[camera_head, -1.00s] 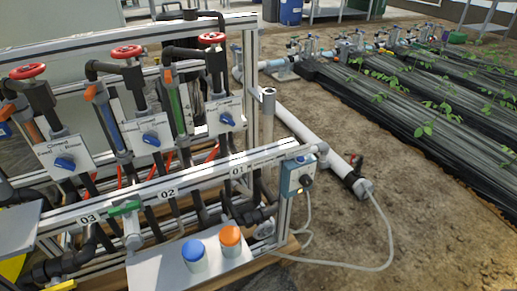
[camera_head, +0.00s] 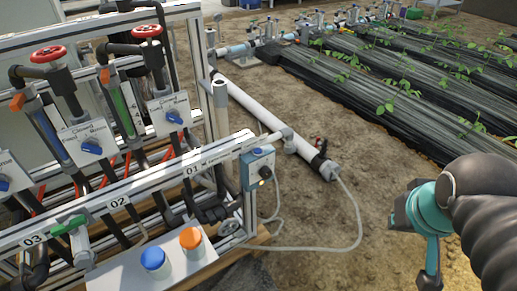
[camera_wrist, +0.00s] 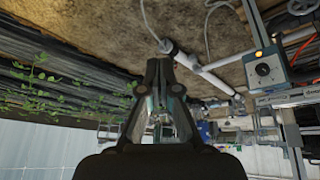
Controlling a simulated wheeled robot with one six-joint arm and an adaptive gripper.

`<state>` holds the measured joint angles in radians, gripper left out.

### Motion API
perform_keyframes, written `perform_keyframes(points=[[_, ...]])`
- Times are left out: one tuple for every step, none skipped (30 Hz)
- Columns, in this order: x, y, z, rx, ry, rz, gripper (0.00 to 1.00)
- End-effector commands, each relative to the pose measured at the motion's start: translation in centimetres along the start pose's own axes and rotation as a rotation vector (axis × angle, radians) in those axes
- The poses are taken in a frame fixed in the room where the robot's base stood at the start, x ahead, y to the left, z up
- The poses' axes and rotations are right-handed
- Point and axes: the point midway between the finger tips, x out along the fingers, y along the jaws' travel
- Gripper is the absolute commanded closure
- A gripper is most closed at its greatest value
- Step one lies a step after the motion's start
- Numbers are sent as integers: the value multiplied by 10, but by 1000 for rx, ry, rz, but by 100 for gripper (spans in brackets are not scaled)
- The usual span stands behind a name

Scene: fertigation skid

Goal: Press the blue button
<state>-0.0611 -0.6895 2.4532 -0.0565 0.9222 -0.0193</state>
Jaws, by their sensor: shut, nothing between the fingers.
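The blue button (camera_head: 154,260) is a round cap on a white base, on a grey panel at the lower left of the head view. An orange button (camera_head: 191,240) stands to its right on the same panel. The blue button cannot be made out in the wrist view.
The metal skid frame (camera_head: 128,192) carries labelled rails, red handwheels (camera_head: 48,53) and blue knobs. A blue-grey control box (camera_head: 258,168) with a black knob is at its right end. A white pipe (camera_head: 270,125) and grey hose (camera_head: 357,215) lie on soil. Planted beds are behind.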

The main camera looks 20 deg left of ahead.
Motion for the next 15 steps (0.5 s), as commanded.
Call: perform_keyframes(points=[[-2, -7, -12, -72, -21, 2, 100], [-2, -10, -20, -119, -32, 9, 100], [-2, -13, -31, -187, -51, 19, 100], [-2, -16, -39, -241, -66, 27, 100], [-2, -20, -48, -297, -79, 36, 100], [-1, -25, -60, -374, -98, 49, 100], [0, -30, -70, -429, -110, 60, 100], [1, -35, -79, -486, -122, 71, 100], [3, -42, -91, -561, -138, 86, 100], [4, -49, -100, -618, -148, 98, 100], [6, -55, -109, -674, -159, 110, 100], [8, -65, -121, -748, -171, 127, 100], [9, -74, -130, -804, -179, 140, 100], [11, -82, -139, -859, -188, 154, 100], [14, -95, -150, -933, -197, 173, 100]])
